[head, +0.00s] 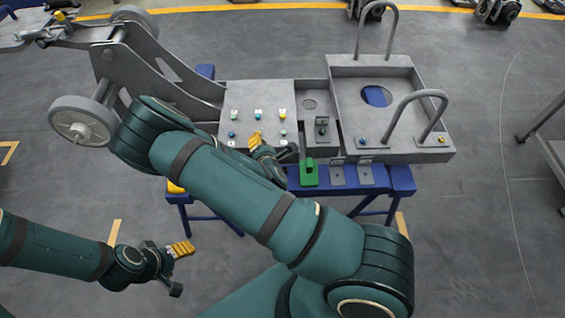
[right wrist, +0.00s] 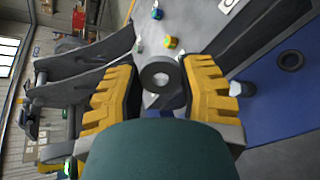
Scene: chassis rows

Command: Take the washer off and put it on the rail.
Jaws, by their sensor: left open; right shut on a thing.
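A dark grey washer (right wrist: 151,72), a thick ring with a hole, is between the ridged yellow fingers of my right gripper (right wrist: 160,85) in the right wrist view. The fingers are shut on it. In the head view my right gripper (head: 262,144) is over the front right part of the grey plate (head: 245,95) with studs, and the washer cannot be made out there. My left gripper (head: 180,252) is open and empty, low over the floor at the left. I take the blue beam (head: 400,182) along the stand's front as the rail, but cannot be sure.
A green block (head: 309,172) and small grey brackets (head: 352,174) are at the front beam. A grey tray with tall looped handles (head: 412,97) is at right. A wheeled grey frame (head: 130,65) is at left. Several coloured studs stand on the plate. My right arm hides part of the stand.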

